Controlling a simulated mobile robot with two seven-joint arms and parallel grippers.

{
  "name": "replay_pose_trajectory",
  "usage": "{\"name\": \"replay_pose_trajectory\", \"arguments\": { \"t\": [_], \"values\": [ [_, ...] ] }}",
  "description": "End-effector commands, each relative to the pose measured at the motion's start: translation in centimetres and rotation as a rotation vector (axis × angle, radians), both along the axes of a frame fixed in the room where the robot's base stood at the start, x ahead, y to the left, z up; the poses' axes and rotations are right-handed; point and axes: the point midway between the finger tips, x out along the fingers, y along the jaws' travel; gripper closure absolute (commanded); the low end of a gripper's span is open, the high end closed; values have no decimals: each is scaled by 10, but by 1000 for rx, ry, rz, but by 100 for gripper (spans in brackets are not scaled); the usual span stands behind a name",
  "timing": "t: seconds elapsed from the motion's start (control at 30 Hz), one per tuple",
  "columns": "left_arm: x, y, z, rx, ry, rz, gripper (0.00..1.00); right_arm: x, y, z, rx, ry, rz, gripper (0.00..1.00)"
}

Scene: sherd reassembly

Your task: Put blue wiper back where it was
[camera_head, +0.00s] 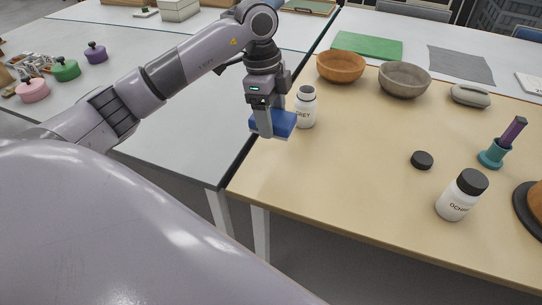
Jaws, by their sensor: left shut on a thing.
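The blue wiper (284,124) is a blue block held in my left gripper (268,128). The gripper is shut on it, near the left edge of the wooden table (340,181). The gripper covers part of the wiper, and I cannot tell whether the wiper touches the tabletop. An open white bottle (305,111), its label partly covered, stands just right of and behind the wiper. My right gripper is not in view.
A black cap (422,160), a capped white bottle (456,197) and a teal holder with a purple handle (497,153) stand to the right. The table's middle is clear.

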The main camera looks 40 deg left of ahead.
Motion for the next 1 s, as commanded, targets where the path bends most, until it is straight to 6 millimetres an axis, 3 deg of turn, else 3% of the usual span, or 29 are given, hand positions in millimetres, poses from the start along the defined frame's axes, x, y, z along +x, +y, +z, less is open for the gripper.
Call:
{"name": "replay_pose_trajectory", "arguments": {
  "t": [0.1, 0.3, 0.53, 0.73, 1.0],
  "values": [
    [-1, 0, -35, 1, 4, -1, 61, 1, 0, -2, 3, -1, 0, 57],
    [0, 0, -69, 0, 0, -1, 61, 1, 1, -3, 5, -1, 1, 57],
    [0, 0, -85, 0, 0, 0, 61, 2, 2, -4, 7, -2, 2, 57],
    [0, 0, -115, -1, 1, -1, 61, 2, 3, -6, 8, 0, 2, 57],
    [0, 0, -118, 0, -2, -1, 61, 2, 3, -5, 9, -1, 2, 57]
  ]
}}
